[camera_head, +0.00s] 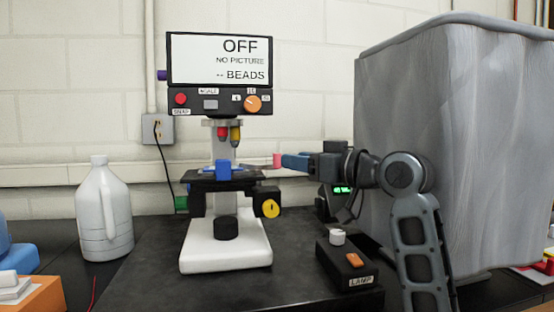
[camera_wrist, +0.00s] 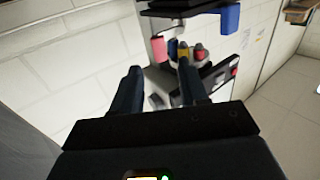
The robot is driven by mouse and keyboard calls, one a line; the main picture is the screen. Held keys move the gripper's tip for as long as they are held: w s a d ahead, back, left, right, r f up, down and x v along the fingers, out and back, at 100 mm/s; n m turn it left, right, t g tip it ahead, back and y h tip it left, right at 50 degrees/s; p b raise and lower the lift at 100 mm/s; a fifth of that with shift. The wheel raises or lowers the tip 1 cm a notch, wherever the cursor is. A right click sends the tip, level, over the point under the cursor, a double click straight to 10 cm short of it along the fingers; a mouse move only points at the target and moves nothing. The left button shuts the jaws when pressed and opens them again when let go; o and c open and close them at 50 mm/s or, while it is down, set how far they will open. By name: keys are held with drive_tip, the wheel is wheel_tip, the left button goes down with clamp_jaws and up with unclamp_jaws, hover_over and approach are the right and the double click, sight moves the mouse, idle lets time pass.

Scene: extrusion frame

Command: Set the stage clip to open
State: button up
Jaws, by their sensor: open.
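The microscope (camera_head: 226,245) stands on a dark bench with a white base and a black stage (camera_head: 222,185). A pink-red knob (camera_head: 277,160) sits at the right of the stage on what looks like a thin lever, likely the stage clip; its setting is not clear. The pink knob also shows in the wrist view (camera_wrist: 160,48), just beyond and between my fingertips. My gripper (camera_head: 284,162) is open, pointing left at the knob from close by, with nothing clearly held. A blue block (camera_head: 222,170) sits at the stage front; it shows in the wrist view (camera_wrist: 230,18).
A screen (camera_head: 220,60) above the microscope reads OFF, NO PICTURE, BEADS. A lamp box (camera_head: 348,265) with an orange switch stands at front right. A white jug (camera_head: 104,212) is at left. A large grey covered bulk (camera_head: 450,140) stands behind my arm.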

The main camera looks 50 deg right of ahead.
sight(277, 157)
drive_tip(key=w, duration=0.7)
drive_tip(key=shift+p, duration=0.4)
clamp_jaws()
